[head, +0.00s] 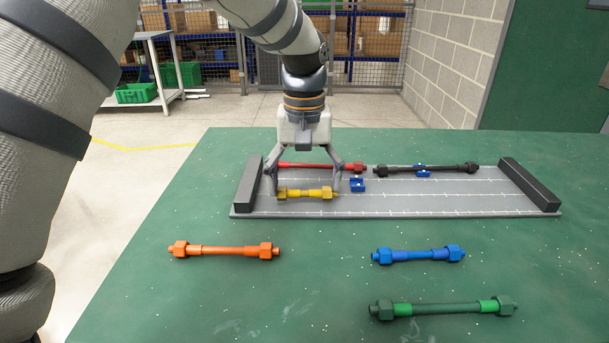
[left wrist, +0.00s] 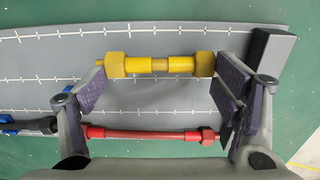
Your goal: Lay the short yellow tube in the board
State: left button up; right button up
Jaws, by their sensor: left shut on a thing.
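The short yellow tube (head: 305,194) lies level over the left part of the grey board (head: 440,207), in front of the red tube (head: 310,166). My left gripper (head: 306,188) points down and is shut on the yellow tube, one finger at each end. The left wrist view also shows the yellow tube (left wrist: 160,65) between the two finger pads of my left gripper (left wrist: 160,80). I cannot tell whether the tube touches the board or hangs just above it. My right gripper is not in view.
A black tube (head: 440,169) lies at the board's back right. A small blue holder (head: 357,185) stands right of the gripper. Dark blocks close the board's left (head: 248,184) and right (head: 530,184) ends. Orange (head: 225,251), blue (head: 418,255) and green (head: 445,308) tubes lie in front.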

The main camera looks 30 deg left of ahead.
pick_arm(q)
jog(key=shift+f, duration=0.5)
dwell(0.3)
jog(key=o, duration=1.1)
jog(key=shift+r, duration=0.1)
notch_tip(320, 180, up, 18)
jog(key=shift+f, duration=0.1)
